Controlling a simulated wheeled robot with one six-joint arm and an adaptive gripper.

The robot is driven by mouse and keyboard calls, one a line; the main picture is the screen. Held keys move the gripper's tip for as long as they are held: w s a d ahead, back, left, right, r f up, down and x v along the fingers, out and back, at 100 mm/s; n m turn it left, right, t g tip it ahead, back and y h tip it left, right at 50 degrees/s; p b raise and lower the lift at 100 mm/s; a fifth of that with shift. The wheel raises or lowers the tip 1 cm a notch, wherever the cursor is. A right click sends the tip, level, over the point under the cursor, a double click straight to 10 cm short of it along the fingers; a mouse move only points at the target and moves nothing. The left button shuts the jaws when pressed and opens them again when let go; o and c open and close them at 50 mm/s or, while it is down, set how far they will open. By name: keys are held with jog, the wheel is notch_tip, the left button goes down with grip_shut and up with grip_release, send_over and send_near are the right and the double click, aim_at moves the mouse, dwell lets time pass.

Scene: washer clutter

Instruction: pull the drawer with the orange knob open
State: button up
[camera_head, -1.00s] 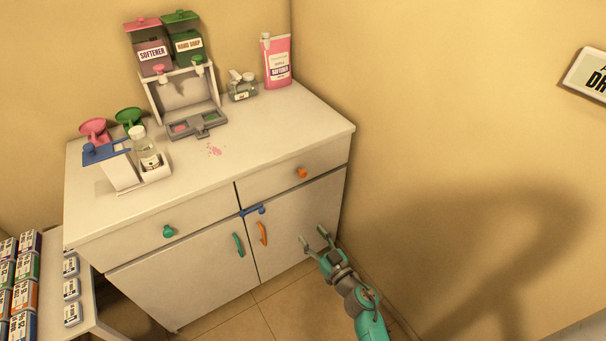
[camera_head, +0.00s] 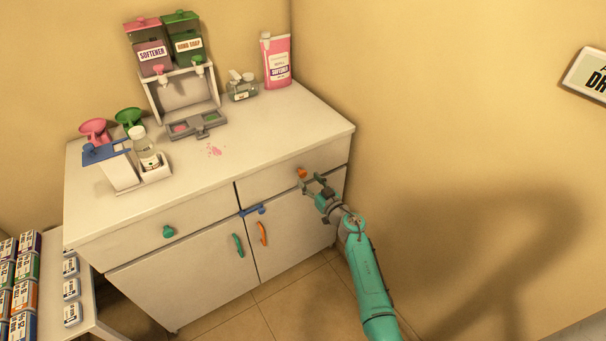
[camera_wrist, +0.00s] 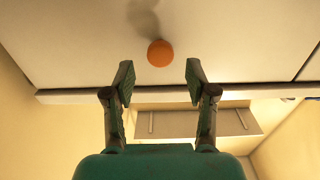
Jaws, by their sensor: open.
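The orange knob (camera_head: 302,173) is on the front of the right-hand drawer (camera_head: 270,182), which is shut in the white cabinet. In the wrist view the round orange knob (camera_wrist: 160,53) is ahead of my gripper and centred between its fingers. My gripper (camera_head: 311,181) is open and empty, just in front of and slightly below the knob in the head view. In the wrist view my gripper's fingertips (camera_wrist: 159,72) are spread apart and stop just short of the knob, without visible contact.
The left drawer has a green knob (camera_head: 168,231). Below are doors with a green handle (camera_head: 238,245) and an orange handle (camera_head: 263,234), and a blue latch (camera_head: 252,210) at their top. Dispensers (camera_head: 168,45) and bottles stand on top. The wall is close at right.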

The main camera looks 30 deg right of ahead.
aim_at(304, 175)
jog(key=shift+w, duration=2.45)
grip_shut()
